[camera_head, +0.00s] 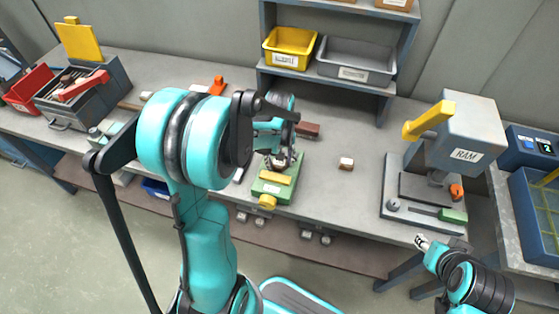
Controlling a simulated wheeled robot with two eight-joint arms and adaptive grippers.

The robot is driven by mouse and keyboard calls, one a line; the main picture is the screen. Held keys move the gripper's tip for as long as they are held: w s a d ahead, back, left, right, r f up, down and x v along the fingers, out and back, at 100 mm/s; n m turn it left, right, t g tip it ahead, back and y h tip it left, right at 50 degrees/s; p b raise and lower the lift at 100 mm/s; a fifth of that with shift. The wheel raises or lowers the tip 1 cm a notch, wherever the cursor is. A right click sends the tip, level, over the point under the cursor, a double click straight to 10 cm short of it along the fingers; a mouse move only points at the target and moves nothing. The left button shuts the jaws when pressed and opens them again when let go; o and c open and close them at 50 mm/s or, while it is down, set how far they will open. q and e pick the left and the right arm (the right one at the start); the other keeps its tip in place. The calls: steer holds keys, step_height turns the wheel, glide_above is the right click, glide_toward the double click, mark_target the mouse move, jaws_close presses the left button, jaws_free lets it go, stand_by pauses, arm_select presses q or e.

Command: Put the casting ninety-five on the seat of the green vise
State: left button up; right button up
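The green vise (258,187) stands near the front edge of the workbench, with a yellow bar on top and a yellow knob at its front. My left gripper (279,163) points down just above and behind the vise. My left arm crosses the view in front of it, and its fingers are too small and dark to tell open from shut. A small brown block with a white label (346,162) lies on the bench right of the vise. The label is not readable, so I cannot tell whether it is casting ninety-five. My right gripper (423,242) is low at the right, off the bench's front edge.
A press marked RAM (467,150) stands at the right. A yellow bin (290,48) and a grey bin (355,60) sit on the rear shelf. A dark red block (308,129) lies behind my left gripper.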

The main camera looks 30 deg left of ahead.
mark_target(279, 162)
arm_select(q)
steer(key=shift+r, duration=0.25)
step_height(279, 162, up, 11)
steer(key=p, duration=0.4)
steer(key=s+d+r+m+t, duration=0.5)
steer(key=s+d+m+t, duration=0.2)
steer(key=s+d, duration=0.3)
steer(key=shift+s+d+r+m+p, duration=0.35)
steer(key=shift+s+m, duration=0.2)
steer(key=shift+m, duration=0.25)
